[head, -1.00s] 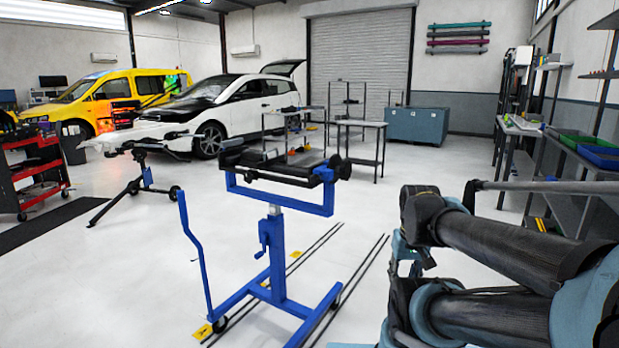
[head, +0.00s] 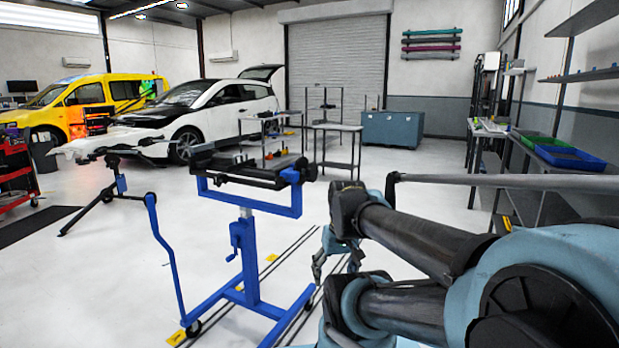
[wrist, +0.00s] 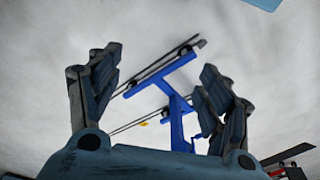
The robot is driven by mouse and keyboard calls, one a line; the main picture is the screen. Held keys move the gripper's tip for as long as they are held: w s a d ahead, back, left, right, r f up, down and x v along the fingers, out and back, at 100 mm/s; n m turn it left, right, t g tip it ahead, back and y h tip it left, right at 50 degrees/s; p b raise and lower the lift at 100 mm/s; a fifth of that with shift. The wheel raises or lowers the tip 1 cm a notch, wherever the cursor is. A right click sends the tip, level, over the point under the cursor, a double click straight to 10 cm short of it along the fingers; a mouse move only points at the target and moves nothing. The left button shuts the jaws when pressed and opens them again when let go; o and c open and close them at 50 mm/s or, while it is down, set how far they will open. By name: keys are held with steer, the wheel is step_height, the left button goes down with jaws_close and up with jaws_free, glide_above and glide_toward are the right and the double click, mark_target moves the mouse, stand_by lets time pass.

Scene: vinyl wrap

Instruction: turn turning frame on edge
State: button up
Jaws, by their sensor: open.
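The turning frame appears to be the blue wheeled stand (head: 248,270) with a black flat top (head: 250,170) in a blue U-shaped bracket (head: 250,204). The top lies roughly level. A crank sits on its post, and a bent blue bar (head: 168,255) rises at its left. My gripper (head: 325,262) is partly hidden by my arm in the head view, right of the stand and apart from it. In the wrist view my gripper (wrist: 160,85) has its fingers spread and empty. The stand's blue base (wrist: 160,75) shows beyond them, not touching.
Dark rails (head: 285,250) with yellow floor marks run beside the stand. A black tripod stand (head: 110,185) is at left. Tables (head: 335,128) and a blue chest (head: 392,129) stand behind. Shelves with bins (head: 570,157) line the right wall. White floor is open around the stand.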

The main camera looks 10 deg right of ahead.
steer(key=w+a+r+n+y, duration=0.1)
steer(key=w+a+r+y, duration=0.15)
steer(key=w, duration=0.25)
steer(key=w+a+r+n+y, duration=0.1)
steer(key=w+a+r+y, duration=0.15)
steer(key=w, duration=0.35)
steer(key=n+t+y, duration=0.6)
steer(key=t+y, duration=0.2)
steer(key=y, duration=0.1)
glide_toward(314, 175)
steer(key=x, duration=1.2)
steer(key=shift+w, duration=0.15)
steer(key=shift+c, duration=0.4)
